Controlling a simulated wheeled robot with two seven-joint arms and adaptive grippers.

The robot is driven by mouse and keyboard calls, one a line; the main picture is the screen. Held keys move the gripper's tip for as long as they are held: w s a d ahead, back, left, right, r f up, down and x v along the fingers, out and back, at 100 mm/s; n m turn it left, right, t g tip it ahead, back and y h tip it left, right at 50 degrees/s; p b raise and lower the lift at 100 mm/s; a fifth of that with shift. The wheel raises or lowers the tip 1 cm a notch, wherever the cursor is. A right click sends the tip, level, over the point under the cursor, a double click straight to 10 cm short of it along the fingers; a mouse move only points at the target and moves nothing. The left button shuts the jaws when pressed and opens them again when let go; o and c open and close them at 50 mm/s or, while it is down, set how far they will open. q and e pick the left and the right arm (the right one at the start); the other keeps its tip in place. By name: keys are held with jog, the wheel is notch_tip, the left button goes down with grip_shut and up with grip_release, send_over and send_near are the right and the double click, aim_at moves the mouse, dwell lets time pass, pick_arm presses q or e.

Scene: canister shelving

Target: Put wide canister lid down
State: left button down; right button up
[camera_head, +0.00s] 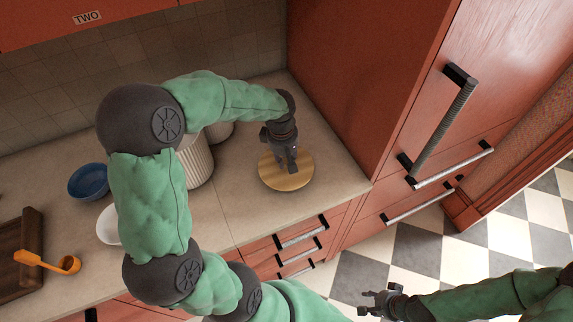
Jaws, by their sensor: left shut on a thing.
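The wide canister lid (293,179) is a round, flat wooden disc over the right part of the countertop. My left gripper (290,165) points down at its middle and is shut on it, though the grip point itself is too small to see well. I cannot tell whether the lid touches the counter or is just above it. A white ribbed canister (200,165) stands to the left, partly hidden behind my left arm. My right gripper (372,300) is low at the right, over the floor and away from the counter; its fingers look spread and empty.
A blue bowl (88,182) and a white dish (106,226) stand left on the counter. An orange scoop (50,262) lies by a dark wooden tray (22,240). A tall red cabinet (350,70) bounds the counter at right. Bare counter (235,215) lies left of the lid.

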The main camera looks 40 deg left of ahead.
aim_at(286, 160)
pick_arm(q)
jog(key=f, duration=0.3)
jog(key=shift+w+a+f+b, duration=0.1)
jog(key=shift+w+f+b, duration=0.2)
jog(key=shift+f+b, duration=0.1)
jog(key=c, duration=1.1)
grip_release()
jog(key=shift+o, duration=0.2)
jog(key=shift+r, duration=0.25)
jog(key=r+p, duration=0.1)
jog(key=r, duration=0.6)
jog(key=s+r+p, duration=0.1)
jog(key=r, duration=0.3)
jog(key=shift+s+r+p, duration=0.1)
jog(key=shift+r+p, duration=0.2)
jog(key=shift+p, duration=0.05)
